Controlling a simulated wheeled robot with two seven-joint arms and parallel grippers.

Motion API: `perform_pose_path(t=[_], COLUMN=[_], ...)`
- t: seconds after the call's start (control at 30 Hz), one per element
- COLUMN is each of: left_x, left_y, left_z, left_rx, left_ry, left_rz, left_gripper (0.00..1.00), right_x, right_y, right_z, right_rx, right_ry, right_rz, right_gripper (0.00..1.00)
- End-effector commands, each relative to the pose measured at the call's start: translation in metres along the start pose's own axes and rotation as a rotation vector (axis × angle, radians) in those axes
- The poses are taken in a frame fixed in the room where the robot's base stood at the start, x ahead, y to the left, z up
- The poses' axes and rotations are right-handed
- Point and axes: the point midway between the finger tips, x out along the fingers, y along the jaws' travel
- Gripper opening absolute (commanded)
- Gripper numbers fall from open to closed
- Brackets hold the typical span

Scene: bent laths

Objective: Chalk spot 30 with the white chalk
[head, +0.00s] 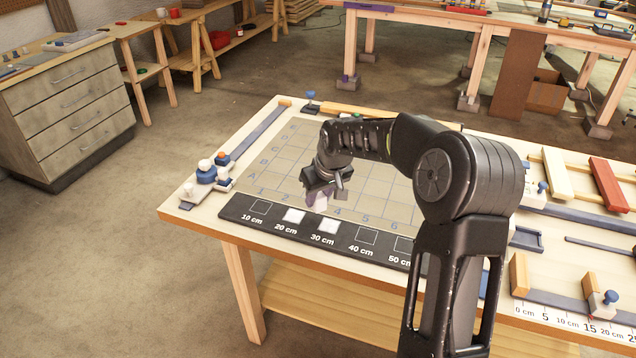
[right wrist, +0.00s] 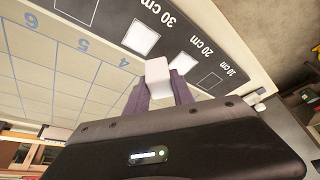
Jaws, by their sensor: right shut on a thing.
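A black strip (head: 345,248) along the near edge of the bench top carries square spots labelled in cm. The spot at 30 cm (head: 328,227) is filled white, as it also shows in the right wrist view (right wrist: 141,38). My right gripper (head: 319,196) is shut on the white chalk (right wrist: 158,72), a pale block between its fingers. In the head view the chalk (head: 321,204) hangs just behind the strip, between the 20 and 30 cm spots, seemingly above the surface and apart from it. My left gripper is not in view.
The 20 cm spot (head: 294,216) is also white; the 10 cm spot (head: 260,207) and 40 cm spot (head: 366,237) are only outlined. A lettered grid (head: 268,172) lies behind the strip. Blue-knobbed fixtures (head: 206,175) stand at left; wooden blocks (head: 556,173) and rails at right.

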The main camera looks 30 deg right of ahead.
Motion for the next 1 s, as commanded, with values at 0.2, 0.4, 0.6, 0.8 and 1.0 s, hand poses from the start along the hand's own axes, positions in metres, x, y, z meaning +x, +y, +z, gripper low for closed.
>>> perform_pose_path(t=[0.2,0.4,0.6,0.8,1.0], left_x=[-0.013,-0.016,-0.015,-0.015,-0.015], left_y=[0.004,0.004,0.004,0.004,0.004], left_z=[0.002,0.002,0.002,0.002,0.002], left_rx=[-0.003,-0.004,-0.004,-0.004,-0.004], left_ry=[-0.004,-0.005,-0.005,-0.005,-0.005], left_rz=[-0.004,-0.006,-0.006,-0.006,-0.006], left_gripper=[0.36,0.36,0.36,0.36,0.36], right_x=[-0.021,-0.027,-0.027,-0.027,-0.026], right_y=[-0.002,-0.003,-0.003,-0.002,-0.008], right_z=[-0.009,-0.012,-0.011,-0.011,-0.011], right_rx=[-0.001,-0.001,-0.001,-0.001,-0.004], right_ry=[0.001,0.001,0.001,0.001,0.0], right_rz=[0.0,-0.001,0.0,0.0,-0.002], right_gripper=[0.0,0.0,0.0,0.0,0.0])
